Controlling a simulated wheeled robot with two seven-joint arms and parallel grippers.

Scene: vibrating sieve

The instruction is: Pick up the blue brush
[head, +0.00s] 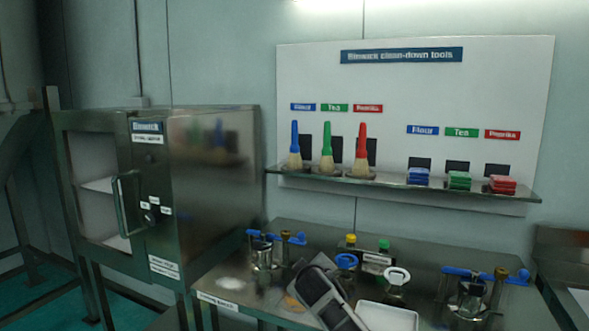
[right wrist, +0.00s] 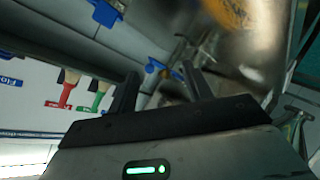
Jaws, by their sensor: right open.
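The blue brush (head: 294,146) stands handle up at the left end of the wall shelf in the head view, with pale bristles below. The green brush (head: 327,147) and red brush (head: 361,146) stand to its right. In the right wrist view the red brush (right wrist: 68,92) and green brush (right wrist: 99,93) show upside down; the blue brush cannot be made out and seems hidden behind a finger. My right gripper (right wrist: 160,72) is open, with nothing between its fingers. In the head view my dark right arm reaches over the table, below and apart from the brushes. My left gripper is out of view.
The shelf (head: 440,189) also holds blue, green and red blocks on the right. A steel cabinet (head: 215,190) stands to the left. The table (head: 235,284) below carries clamps, jars and a white tray (head: 388,317). The space before the brushes is clear.

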